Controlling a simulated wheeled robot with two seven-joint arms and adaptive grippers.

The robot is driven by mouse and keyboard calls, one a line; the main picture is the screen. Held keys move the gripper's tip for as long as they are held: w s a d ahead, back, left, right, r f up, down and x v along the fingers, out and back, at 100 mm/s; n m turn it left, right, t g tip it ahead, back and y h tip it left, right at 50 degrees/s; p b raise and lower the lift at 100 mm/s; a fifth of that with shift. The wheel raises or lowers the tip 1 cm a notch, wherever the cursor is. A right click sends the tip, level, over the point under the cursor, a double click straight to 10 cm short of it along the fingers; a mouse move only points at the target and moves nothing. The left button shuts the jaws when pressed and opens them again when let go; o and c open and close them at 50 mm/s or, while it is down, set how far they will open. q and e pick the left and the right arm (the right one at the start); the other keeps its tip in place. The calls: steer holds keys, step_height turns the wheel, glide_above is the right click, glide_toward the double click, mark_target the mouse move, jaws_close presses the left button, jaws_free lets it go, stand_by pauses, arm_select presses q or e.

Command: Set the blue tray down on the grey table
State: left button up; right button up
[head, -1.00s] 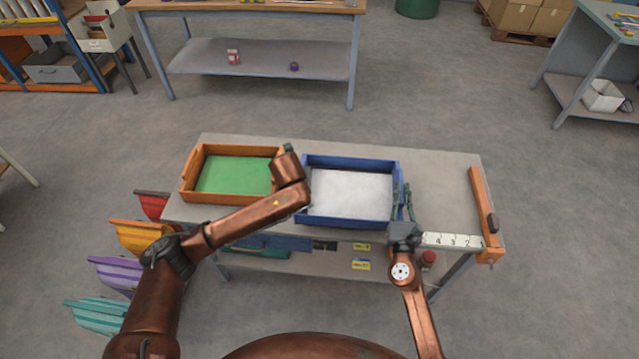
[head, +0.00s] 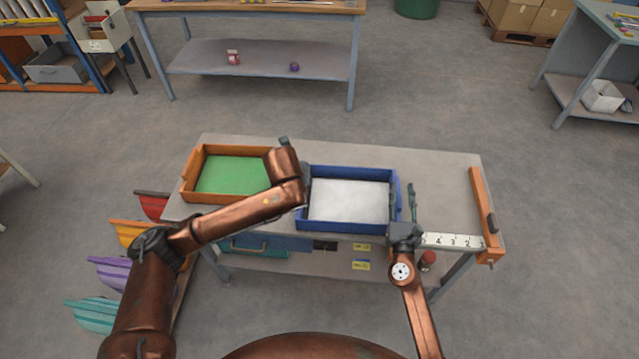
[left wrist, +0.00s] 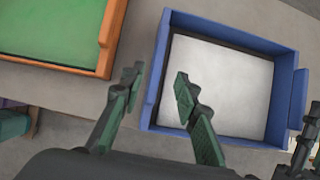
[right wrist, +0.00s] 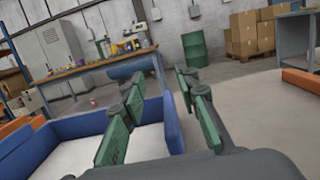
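The blue tray (head: 351,170), with a white floor, rests flat on the grey table (head: 440,185) as far as I can tell. My right gripper (head: 402,190) is open at the tray's right wall; in the right wrist view the fingers (right wrist: 161,75) stand apart with the blue wall (right wrist: 174,122) between them. My left gripper (left wrist: 157,74) is open in the left wrist view, its fingers on either side of the tray's left wall (left wrist: 156,80).
An orange tray (head: 186,184) with a green floor stands left of the blue tray, partly behind my left arm. An orange bar (head: 478,205) lies along the table's right end, near a numbered white strip (head: 450,241). The tabletop between bar and blue tray is clear.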

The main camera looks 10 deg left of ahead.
steer(key=shift+s, duration=0.1)
arm_select(q)
steer(key=v, duration=0.5)
steer(key=shift+r, duration=0.1)
arm_select(e)
steer(key=s+f, duration=0.1)
steer(key=s, duration=1)
steer(key=shift+s+d+f, duration=0.3)
steer(key=shift+f, duration=0.1)
steer(key=shift+o, duration=0.4)
